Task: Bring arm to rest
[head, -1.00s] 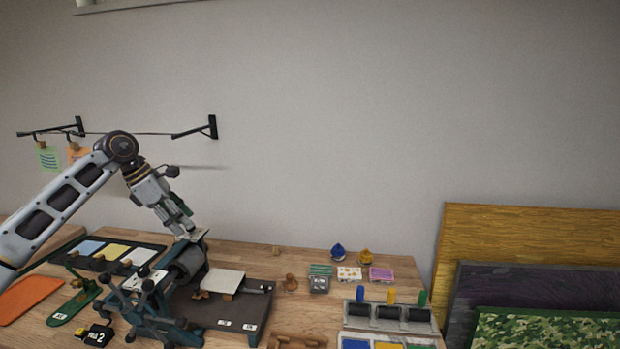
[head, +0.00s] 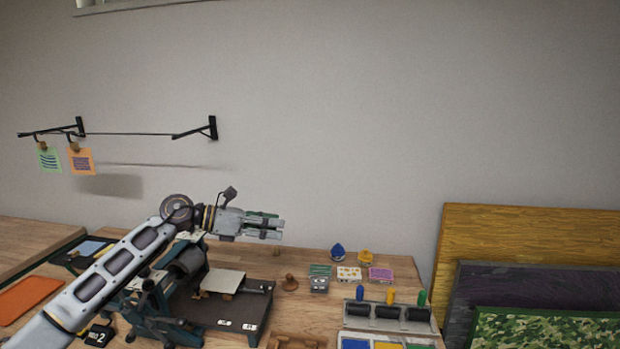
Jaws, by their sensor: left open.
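My left arm comes in from the lower left and crosses in front of the press. My left gripper (head: 272,228) points to the right above the back of the workbench (head: 305,315). It is open, and nothing shows between its fingers. It is apart from the things on the bench in the picture. The press (head: 187,266), with a roller and a dark flat bed, stands below it, partly hidden by the arm. My right gripper is not in view.
A pale plate (head: 223,281) lies on the press bed. Small stamps and ink pads (head: 349,273) stand to the right, behind a rack of rollers (head: 388,314). Coloured boards (head: 530,245) lean at the right. Two cards (head: 80,161) hang from a wall line.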

